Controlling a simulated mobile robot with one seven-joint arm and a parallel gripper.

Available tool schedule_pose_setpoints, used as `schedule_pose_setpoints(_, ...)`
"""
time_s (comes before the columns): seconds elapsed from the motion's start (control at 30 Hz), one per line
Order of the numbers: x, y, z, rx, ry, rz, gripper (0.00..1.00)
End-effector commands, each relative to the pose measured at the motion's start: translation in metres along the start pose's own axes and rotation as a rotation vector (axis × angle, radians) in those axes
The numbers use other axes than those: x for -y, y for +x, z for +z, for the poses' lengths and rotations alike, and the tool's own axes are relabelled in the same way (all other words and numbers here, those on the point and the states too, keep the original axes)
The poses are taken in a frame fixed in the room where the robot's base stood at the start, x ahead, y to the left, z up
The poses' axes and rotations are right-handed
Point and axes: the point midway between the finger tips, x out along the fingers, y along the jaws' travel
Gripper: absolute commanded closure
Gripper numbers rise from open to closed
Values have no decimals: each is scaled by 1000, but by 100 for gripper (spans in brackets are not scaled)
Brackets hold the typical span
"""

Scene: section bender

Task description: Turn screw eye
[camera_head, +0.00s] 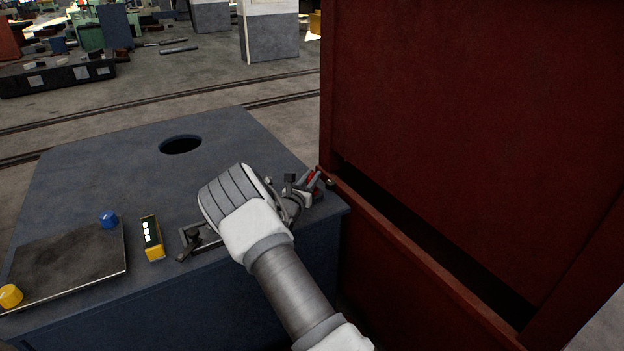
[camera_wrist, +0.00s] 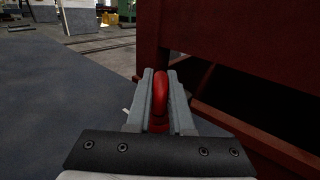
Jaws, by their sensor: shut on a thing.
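In the wrist view my gripper (camera_wrist: 161,118) is shut on the red screw eye (camera_wrist: 160,92). Its ring stands upright between the two grey fingers, and its lower part is hidden by them. In the head view my gripper (camera_head: 312,183) is near the right edge of the blue-grey bench top, beside the dark red machine. A bit of red shows between its fingers there. My wrist and forearm cover much of this area. Where the screw eye's lower end sits cannot be seen.
The dark red machine (camera_head: 470,120) rises close on the right. On the blue-grey bench (camera_head: 90,180) are a round hole (camera_head: 181,145), a dark plate (camera_head: 70,262), a blue knob (camera_head: 108,219), a yellow knob (camera_head: 10,296) and a yellow-green box (camera_head: 152,238). The bench's back left is clear.

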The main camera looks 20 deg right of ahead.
Motion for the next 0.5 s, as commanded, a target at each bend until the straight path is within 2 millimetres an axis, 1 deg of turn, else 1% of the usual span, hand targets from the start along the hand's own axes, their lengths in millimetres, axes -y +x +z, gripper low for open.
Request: schedule_pose_setpoints(0.5,-2,0,-4,1,5,-366,100)
